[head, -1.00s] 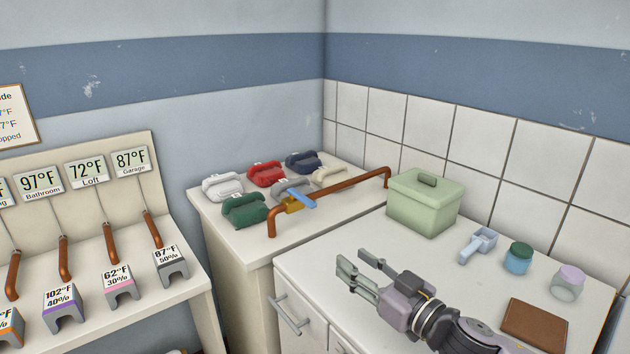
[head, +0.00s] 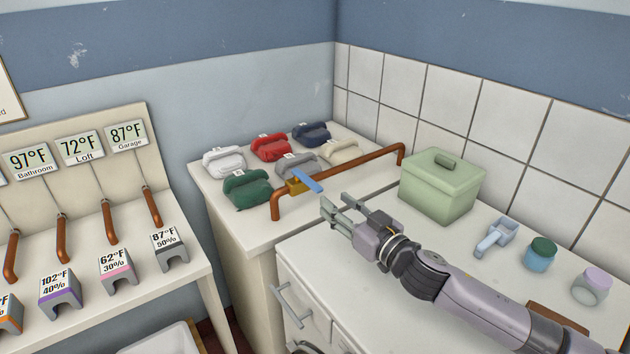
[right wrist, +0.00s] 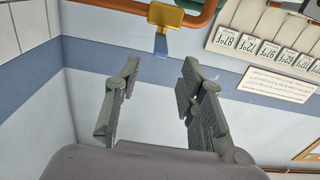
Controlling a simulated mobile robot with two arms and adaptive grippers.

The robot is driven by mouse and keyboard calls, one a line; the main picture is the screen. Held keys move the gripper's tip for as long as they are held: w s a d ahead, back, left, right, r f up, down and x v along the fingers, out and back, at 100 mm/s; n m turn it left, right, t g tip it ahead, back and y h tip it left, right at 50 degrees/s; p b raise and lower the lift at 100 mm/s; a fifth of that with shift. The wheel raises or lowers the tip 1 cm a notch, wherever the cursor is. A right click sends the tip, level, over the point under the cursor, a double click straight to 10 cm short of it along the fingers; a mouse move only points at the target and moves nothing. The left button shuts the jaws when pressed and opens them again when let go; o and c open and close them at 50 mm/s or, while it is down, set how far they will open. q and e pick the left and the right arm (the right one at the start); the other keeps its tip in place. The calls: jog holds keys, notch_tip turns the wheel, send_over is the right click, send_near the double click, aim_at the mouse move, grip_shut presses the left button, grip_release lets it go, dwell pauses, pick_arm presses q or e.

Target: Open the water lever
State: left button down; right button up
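The water lever is a flat blue handle (head: 307,181) on a brass valve (head: 296,188), set in a copper pipe (head: 350,171) that runs above the counter. My right gripper (head: 336,201) is open and empty, just to the right of and below the lever's free end. A small gap shows between them. In the right wrist view the brass valve (right wrist: 180,17) is at the top, and the blue lever (right wrist: 161,46) hangs toward the space between my two spread fingertips (right wrist: 160,68). I cannot make out my left gripper in either view.
A green lidded box (head: 440,190) stands close to my right arm, with a scoop (head: 495,238) and jars (head: 540,253) beyond. A rack of temperature signs (head: 82,148) is at left.

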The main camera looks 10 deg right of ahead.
aim_at(320, 191)
jog(key=p+x, duration=0.1)
jog(key=x, duration=0.8)
jog(key=shift+p, duration=0.35)
grip_shut()
dwell(0.4)
